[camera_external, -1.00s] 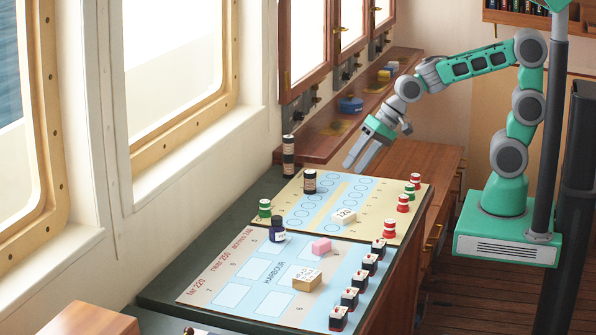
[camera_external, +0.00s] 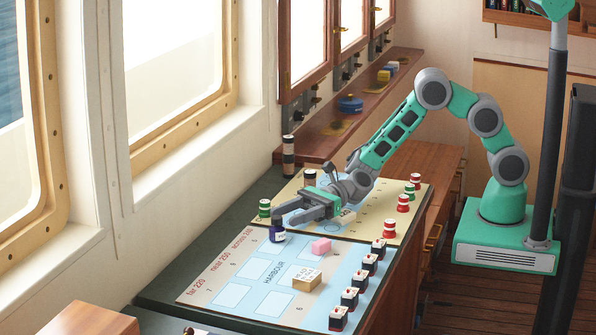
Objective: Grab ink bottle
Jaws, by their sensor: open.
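The ink bottle (camera_external: 278,232) is small and dark blue with a pale label. It stands upright on the far-left part of the harbour board (camera_external: 212,292). My gripper (camera_external: 284,216) is open, low over the boards and level with the bottle's upper part. Its fingers point left, and their tips are just behind the bottle in the picture. I cannot tell whether the fingers touch the bottle or reach around it. Nothing shows between the fingers.
A green-and-white piece (camera_external: 265,208) stands just left of my fingers. A black-and-tan cylinder (camera_external: 310,178) is behind my gripper.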

